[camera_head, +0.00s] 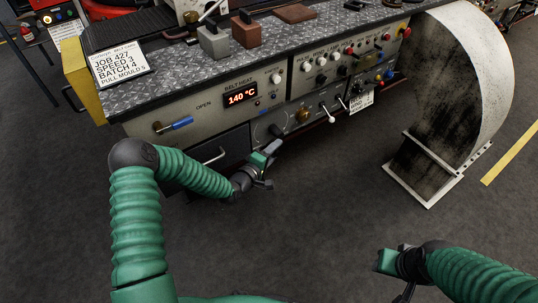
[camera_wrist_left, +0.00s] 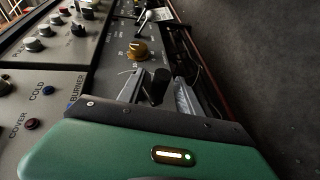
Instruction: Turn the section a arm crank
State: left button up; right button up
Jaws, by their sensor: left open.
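The crank (camera_head: 268,130) appears as a dark round plate with a small handle, low on the front panel below the belt heat display. I cannot read its section label. In the left wrist view a black crank handle (camera_wrist_left: 157,84) sticks out between the fingers. My left gripper (camera_head: 267,166) is open just in front of and below the crank, and its fingers also show in the left wrist view (camera_wrist_left: 160,92). I cannot tell whether they touch the handle. My right gripper (camera_head: 390,274) is low at the right, away from the panel; its jaw gap is unclear.
A brass knob (camera_wrist_left: 138,50) and a white-tipped lever (camera_head: 328,115) sit beside the crank. A drawer handle (camera_head: 214,156) sits below. A large curved guard (camera_head: 465,85) stands at right. The floor in front is clear.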

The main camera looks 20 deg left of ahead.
pick_arm(q)
jog(key=p+v, duration=0.4)
jog(key=v, duration=1.2)
jog(key=shift+s+p, duration=0.3)
jog(key=shift+p, duration=0.1)
jog(key=shift+a, duration=0.1)
